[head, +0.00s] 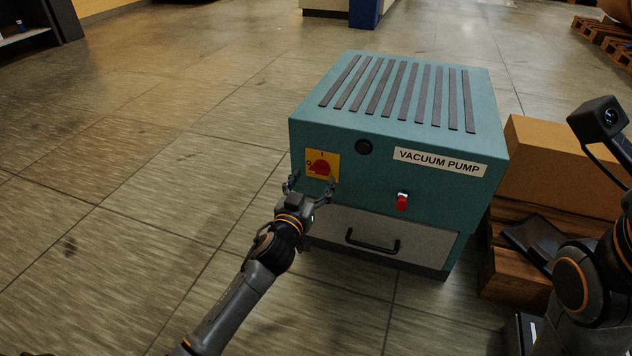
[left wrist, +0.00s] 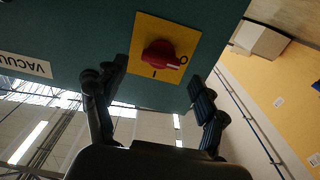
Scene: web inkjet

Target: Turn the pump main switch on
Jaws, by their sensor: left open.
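The pump main switch (head: 321,167) is a red rotary knob on a yellow plate, at the upper left of the teal vacuum pump's front (head: 345,185). The plate is marked I at the top and 0 at the left. In the left wrist view the knob (left wrist: 158,54) has a white mark that points toward the 0. My left gripper (head: 311,187) is open just in front of the plate's lower part. In the left wrist view its fingers (left wrist: 157,85) are spread and empty, and the knob lies beyond the gap between them.
A red button (head: 402,202), a black round fitting (head: 364,147) and a drawer handle (head: 372,243) are on the pump's front. A cardboard box (head: 560,165) on a wooden pallet (head: 510,270) stands at the right. The floor to the left is clear.

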